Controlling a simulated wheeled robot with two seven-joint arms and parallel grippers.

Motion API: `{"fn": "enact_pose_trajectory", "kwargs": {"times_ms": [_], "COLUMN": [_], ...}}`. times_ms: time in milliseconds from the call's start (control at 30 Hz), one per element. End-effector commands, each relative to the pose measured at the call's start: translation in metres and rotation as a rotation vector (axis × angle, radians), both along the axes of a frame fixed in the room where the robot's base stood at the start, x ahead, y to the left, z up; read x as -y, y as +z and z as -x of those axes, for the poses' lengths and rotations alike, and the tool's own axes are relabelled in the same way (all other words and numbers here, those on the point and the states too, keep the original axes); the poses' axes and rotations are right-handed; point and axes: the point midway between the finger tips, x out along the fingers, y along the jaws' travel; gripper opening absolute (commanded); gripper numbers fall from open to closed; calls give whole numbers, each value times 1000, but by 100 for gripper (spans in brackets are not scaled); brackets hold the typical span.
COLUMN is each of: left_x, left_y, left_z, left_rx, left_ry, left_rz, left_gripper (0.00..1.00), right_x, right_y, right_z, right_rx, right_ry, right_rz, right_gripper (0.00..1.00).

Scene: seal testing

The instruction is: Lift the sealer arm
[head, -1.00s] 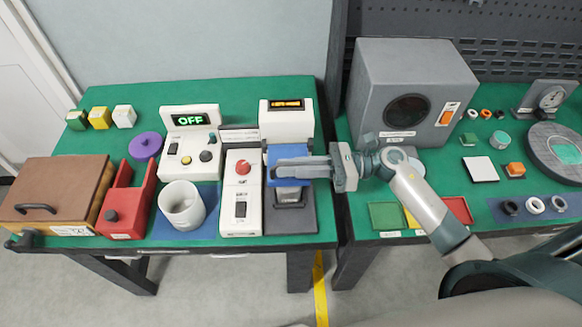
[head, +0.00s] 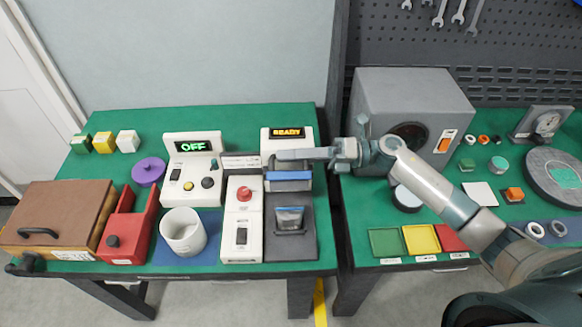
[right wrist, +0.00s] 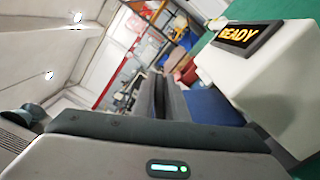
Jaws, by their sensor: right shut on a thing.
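The sealer (head: 287,140) is a white machine with an orange READY display at the back of the left table. Its blue sealer arm (head: 289,178) stands raised, seen nearly edge-on, above the dark grey bed. A small dark pouch (head: 289,219) lies on the bed near the front. My right gripper (head: 288,156) reaches in from the right and is shut on the sealer arm at its upper side. The right wrist view shows the fingers (right wrist: 165,97) close together with the blue arm (right wrist: 212,106) beside them; the grip itself is partly hidden. My left gripper is not in view.
A white panel with a red button (head: 243,194) stands just left of the bed. Further left are an OFF control box (head: 192,168), a white cup (head: 183,232) and a red holder (head: 127,230). A large grey box (head: 412,105) stands right of the sealer, behind my arm.

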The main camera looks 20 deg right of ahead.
Motion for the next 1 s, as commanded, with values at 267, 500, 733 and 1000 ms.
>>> {"fn": "enact_pose_trajectory", "kwargs": {"times_ms": [267,500,733,1000], "left_x": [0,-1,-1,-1], "left_y": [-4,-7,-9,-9], "left_z": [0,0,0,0], "left_rx": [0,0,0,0], "left_ry": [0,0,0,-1], "left_rz": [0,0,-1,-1], "left_gripper": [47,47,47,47], "right_x": [9,14,16,16], "right_y": [6,6,5,5], "right_z": [-29,-46,-54,-55], "right_rx": [-240,-389,-455,-467], "right_ry": [-1,0,1,2], "right_rz": [-67,-111,-132,-135], "right_gripper": [0,0,0,0]}}
